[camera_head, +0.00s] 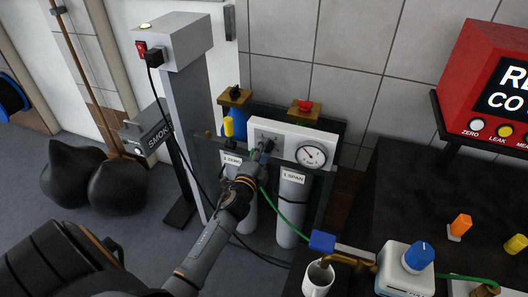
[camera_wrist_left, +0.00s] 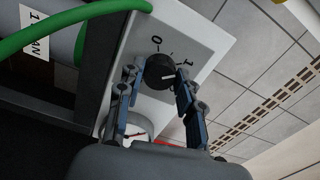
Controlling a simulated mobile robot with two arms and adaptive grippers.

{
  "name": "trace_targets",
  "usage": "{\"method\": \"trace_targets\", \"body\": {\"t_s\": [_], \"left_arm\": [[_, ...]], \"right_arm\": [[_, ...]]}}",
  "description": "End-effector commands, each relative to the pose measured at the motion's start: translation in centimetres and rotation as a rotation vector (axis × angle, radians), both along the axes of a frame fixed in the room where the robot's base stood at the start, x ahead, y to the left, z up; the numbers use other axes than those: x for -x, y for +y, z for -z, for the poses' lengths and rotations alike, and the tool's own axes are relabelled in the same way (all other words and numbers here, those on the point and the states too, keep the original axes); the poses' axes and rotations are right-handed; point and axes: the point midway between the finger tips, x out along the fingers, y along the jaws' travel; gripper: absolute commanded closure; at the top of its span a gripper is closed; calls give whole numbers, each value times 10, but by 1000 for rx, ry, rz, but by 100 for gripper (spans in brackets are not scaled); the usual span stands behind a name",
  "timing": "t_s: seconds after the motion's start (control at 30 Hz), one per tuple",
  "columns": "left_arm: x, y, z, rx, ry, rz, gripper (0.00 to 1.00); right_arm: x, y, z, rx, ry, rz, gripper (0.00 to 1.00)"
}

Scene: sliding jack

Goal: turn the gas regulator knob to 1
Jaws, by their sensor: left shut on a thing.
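The gas regulator knob (camera_wrist_left: 158,73) is black and round and sits on a white panel (camera_wrist_left: 205,28). In the left wrist view a 0 and a 1 are printed beside it. Its short white mark points roughly right, toward the side of the 1; I cannot tell whether it lines up exactly. My left gripper (camera_wrist_left: 160,76) is shut on the knob, one finger on each side. In the head view my left gripper (camera_head: 262,150) reaches the left part of the panel (camera_head: 325,134) and hides the knob. My right gripper is not in view.
A round gauge (camera_head: 311,155) is on the panel's right. Below stand a zero cylinder and a span cylinder (camera_head: 291,205). A green hose (camera_head: 273,208) runs to the dark bench, with a mug (camera_head: 318,281) near its edge. A grey post (camera_head: 184,120) stands left.

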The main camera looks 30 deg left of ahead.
Motion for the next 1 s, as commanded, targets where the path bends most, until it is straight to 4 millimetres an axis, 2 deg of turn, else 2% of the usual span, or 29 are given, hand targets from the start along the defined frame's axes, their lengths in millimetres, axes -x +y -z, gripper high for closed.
{"method": "trace_targets", "body": {"t_s": [0.2, 0.23, 0.3, 0.33, 0.6, 0.73, 0.87, 1.0], "left_arm": [[0, 0, 2, 2, 3, 0, 96], [0, 0, 2, 2, 3, 0, 58], [0, 0, 2, 2, 3, 0, 44], [0, 0, 1, 2, 3, 0, 41], [0, 0, 1, 2, 0, 0, 41], [8, -2, 2, 3, 3, 0, 41], [27, -6, 2, 4, 3, 0, 41], [57, -13, 2, 4, 3, -1, 41]], "right_arm": [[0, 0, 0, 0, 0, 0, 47], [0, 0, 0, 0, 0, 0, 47], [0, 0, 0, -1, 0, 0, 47], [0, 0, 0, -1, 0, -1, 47], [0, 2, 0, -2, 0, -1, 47], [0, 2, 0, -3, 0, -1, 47], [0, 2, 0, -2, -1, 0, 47], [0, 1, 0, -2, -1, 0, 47]]}}
